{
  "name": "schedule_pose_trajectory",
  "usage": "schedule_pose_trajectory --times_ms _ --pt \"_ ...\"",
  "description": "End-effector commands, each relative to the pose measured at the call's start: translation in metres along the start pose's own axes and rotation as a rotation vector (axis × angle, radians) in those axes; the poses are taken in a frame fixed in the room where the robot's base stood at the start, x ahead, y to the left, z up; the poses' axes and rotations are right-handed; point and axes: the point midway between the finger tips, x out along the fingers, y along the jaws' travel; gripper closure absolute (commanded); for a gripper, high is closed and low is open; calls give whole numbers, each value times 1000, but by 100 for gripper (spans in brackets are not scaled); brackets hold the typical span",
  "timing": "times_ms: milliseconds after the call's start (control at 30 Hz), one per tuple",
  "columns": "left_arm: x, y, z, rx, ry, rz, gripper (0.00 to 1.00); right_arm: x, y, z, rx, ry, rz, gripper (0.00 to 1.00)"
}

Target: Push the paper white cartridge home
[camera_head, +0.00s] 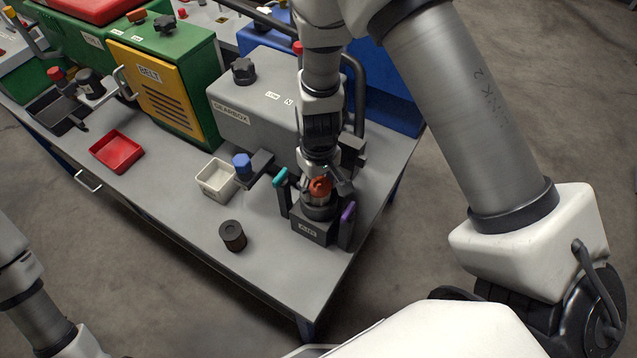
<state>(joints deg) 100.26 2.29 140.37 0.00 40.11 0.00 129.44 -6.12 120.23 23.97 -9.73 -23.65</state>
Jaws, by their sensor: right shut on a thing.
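My right gripper (320,183) points down over the dark housing labelled AIR (309,233), near the table's right front corner. It is shut on an orange-red topped piece (320,187), right above the housing's round mouth. A narrow pale band shows below the orange top; this may be the paper white cartridge, but the fingers hide most of it. I cannot tell how deep it sits. A teal-ended lever (280,178) stands on the housing's left and a purple-ended lever (348,212) on its right. My left gripper is out of view.
A dark brown cylinder (232,236) stands on the table (180,205) left of the housing. A cream open box (216,180) and a red tray (117,151) lie further left. The grey gearbox (250,112) and green-yellow belt unit (160,85) stand behind.

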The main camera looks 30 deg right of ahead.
Motion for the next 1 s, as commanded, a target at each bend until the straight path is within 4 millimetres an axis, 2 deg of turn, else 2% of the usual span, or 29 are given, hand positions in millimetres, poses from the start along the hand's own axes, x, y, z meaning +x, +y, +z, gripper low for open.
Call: schedule_pose_trajectory --times_ms 367,400,467,500,833,933,1000 --pt "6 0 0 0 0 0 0 6 0 0 0 0 0 79" --pt "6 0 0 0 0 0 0 6 0 0 0 0 0 41" --pt "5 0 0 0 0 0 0 6 0 0 0 0 0 19" --pt "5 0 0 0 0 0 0 6 0 0 0 0 0 15" --pt "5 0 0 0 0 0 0 4 0 0 0 1 0 15" --pt "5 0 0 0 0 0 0 -7 0 -1 -1 3 -1 15" --pt "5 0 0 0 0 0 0 -20 0 -2 -1 5 0 15"
